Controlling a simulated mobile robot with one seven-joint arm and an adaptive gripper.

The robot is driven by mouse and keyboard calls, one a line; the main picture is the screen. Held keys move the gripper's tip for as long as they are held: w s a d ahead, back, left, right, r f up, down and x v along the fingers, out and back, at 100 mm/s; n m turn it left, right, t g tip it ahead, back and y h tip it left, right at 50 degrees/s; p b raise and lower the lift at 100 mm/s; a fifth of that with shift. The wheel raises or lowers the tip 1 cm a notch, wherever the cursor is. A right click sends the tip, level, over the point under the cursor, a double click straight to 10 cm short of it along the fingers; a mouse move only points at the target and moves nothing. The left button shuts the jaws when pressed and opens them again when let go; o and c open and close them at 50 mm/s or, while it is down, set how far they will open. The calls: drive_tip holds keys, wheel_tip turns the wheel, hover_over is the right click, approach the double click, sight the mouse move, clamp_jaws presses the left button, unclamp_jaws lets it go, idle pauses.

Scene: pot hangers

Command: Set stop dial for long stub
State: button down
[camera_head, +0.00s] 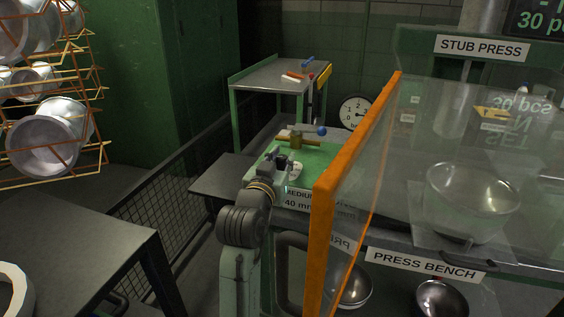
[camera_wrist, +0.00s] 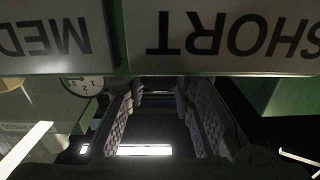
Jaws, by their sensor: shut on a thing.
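The stop dial fitting stands on a green block (camera_head: 310,160) at the left end of the bench, partly hidden by my gripper. A white plate (camera_head: 308,199) on its front reads "MEDIUM" and "40 mm". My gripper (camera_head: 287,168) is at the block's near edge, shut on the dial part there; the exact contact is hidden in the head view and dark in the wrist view. In the wrist view, my gripper (camera_wrist: 164,105) shows two ridged fingers with a gap between them. Upside-down plates "SHORT" (camera_wrist: 235,35) and "MED" (camera_wrist: 50,38) lie just above the fingers.
A brass cross piece with a blue knob (camera_head: 321,131) sits behind the gripper. An orange-edged clear guard (camera_head: 325,195) stands close on the right, with a metal bowl (camera_head: 470,200) behind it. A mesh rail (camera_head: 170,225) runs at left. A round gauge (camera_head: 354,112) is behind.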

sight(280, 157)
drive_tip(key=m+g+h+b, duration=0.1)
drive_tip(key=m+h, duration=0.1)
drive_tip(key=h, duration=0.1)
drive_tip(key=m+g+h+b, duration=0.2)
drive_tip(key=shift+w+a+f+h, duration=0.1)
drive_tip(key=shift+a+f+h, duration=0.1)
drive_tip(key=shift+h, duration=0.2)
drive_tip(key=m+g+h+b, duration=0.2)
drive_tip(key=m+g+h, duration=0.2)
drive_tip(key=shift+w+r, duration=0.1)
drive_tip(key=shift+r, duration=0.05)
drive_tip(key=m+g+h, duration=0.1)
drive_tip(key=m+g, duration=0.1)
drive_tip(key=g, duration=0.2)
drive_tip(key=m+g+h, duration=0.2)
drive_tip(key=m+g, duration=0.1)
drive_tip(key=g, duration=0.1)
drive_tip(key=shift+r, duration=0.15)
drive_tip(key=shift+w+m+g+b, duration=0.1)
drive_tip(key=shift+m+g+b, duration=0.15)
drive_tip(key=shift+m+g, duration=1.05)
drive_tip(key=shift+m+g+b, duration=0.25)
drive_tip(key=shift+m+g, duration=0.55)
drive_tip(key=shift+g, duration=1)
drive_tip(key=shift+f+g+y, duration=0.2)
drive_tip(key=shift+g+y, duration=0.1)
drive_tip(key=c, duration=1.3)
unclamp_jaws()
drive_tip(key=shift+c, duration=0.2)
drive_tip(key=shift+r, duration=0.15)
